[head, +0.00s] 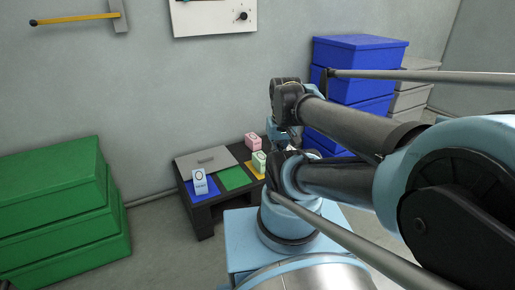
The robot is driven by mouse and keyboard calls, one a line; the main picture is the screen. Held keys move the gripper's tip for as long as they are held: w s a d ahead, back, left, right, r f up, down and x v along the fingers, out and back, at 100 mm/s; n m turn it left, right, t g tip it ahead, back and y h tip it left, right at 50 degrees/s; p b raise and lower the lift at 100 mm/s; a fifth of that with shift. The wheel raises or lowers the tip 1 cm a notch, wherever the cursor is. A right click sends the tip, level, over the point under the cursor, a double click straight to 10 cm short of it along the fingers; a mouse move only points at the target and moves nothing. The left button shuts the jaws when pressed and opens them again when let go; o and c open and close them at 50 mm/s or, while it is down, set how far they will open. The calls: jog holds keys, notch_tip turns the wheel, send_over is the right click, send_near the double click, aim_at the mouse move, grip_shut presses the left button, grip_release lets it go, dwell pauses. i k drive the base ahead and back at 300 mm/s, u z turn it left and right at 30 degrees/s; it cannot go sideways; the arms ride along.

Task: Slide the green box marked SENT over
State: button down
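A small pale green box (259,162) stands upright on the low dark table, at the edge of a yellow square (254,170). The dark print on it is too small to read. An empty green square (235,178) lies just left of it. My gripper (273,134) is above and to the right of the pale green box, partly hidden by my arm. I cannot tell whether its fingers are open or shut.
A pale blue box (200,181) stands on a blue square (211,187), and a pink box (252,141) stands farther back. A grey panel with a handle (206,160) lies on the dark table (205,213). Large green crates (60,205) and blue crates (358,58) flank it.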

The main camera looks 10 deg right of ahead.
aim_at(259, 158)
jog(key=u, duration=0.8)
jog(key=k, duration=1.15)
jog(key=z, duration=0.8)
jog(key=i, duration=1.05)
jog(key=u, duration=0.05)
